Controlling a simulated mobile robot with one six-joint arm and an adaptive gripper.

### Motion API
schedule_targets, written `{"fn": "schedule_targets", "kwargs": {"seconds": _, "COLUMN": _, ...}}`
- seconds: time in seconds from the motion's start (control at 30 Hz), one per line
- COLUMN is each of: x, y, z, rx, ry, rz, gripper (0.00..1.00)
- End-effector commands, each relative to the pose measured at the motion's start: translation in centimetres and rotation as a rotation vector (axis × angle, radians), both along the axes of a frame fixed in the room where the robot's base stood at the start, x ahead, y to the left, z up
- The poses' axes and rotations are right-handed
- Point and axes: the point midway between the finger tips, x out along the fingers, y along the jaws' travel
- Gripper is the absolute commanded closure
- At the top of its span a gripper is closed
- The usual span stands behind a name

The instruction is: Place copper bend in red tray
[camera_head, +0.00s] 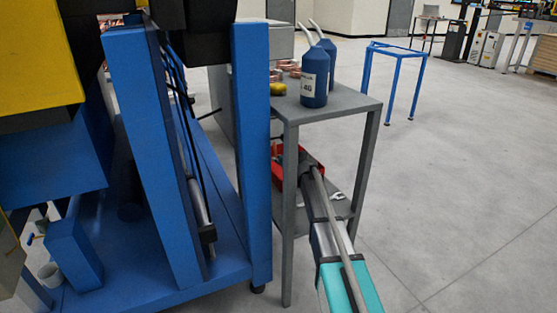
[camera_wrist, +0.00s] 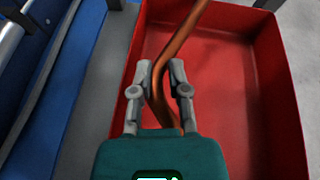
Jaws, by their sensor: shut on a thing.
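The copper bend (camera_wrist: 184,36) is an orange-brown bent tube in the wrist view. My gripper (camera_wrist: 162,72) is shut on it, with a finger on each side of the tube. The red tray (camera_wrist: 275,80) lies below, with its walls around the tube and fingers in this view. I cannot tell whether the tube touches the tray floor. In the head view the red tray (camera_head: 281,173) shows in part on the lower shelf of the grey table, behind a table leg. My arm reaches in there and hides my gripper and the copper bend.
The grey table (camera_head: 340,103) has blue bottles (camera_head: 315,80), a yellow item (camera_head: 278,89) and copper pieces (camera_head: 290,68) on top. A blue machine frame (camera_head: 251,150) stands close on the left. A wrench-like tool (camera_head: 338,196) lies on the lower shelf.

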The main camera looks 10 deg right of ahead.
Motion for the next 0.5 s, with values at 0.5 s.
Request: {"fn": "schedule_targets", "kwargs": {"seconds": 0.5, "x": 0.0, "y": 0.02, "z": -0.6, "rx": 0.0, "ry": 0.0, "rz": 0.0, "gripper": 0.6}}
